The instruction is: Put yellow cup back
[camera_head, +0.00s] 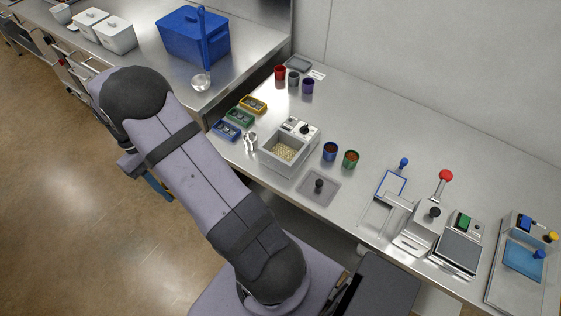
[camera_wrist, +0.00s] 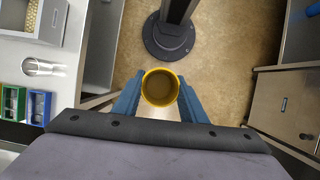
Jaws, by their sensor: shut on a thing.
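The yellow cup (camera_wrist: 160,98) is in the wrist view, seen from above with its round mouth facing the camera. My gripper (camera_wrist: 159,86) is shut on it, with one blue finger on each side. The inside of the cup looks brownish, and I cannot tell whether it holds anything. The cup is over the floor, off the bench. In the head view a small part of my gripper (camera_head: 157,187) shows beside my arm, which hides the cup.
On the bench, red (camera_head: 280,73), grey (camera_head: 293,78) and purple (camera_head: 308,86) cups stand at the back near a grey pad (camera_head: 298,63). Blue (camera_head: 330,151) and green (camera_head: 351,159) cups stand right of a pellet-filled machine (camera_head: 289,146). The bench behind them is clear.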

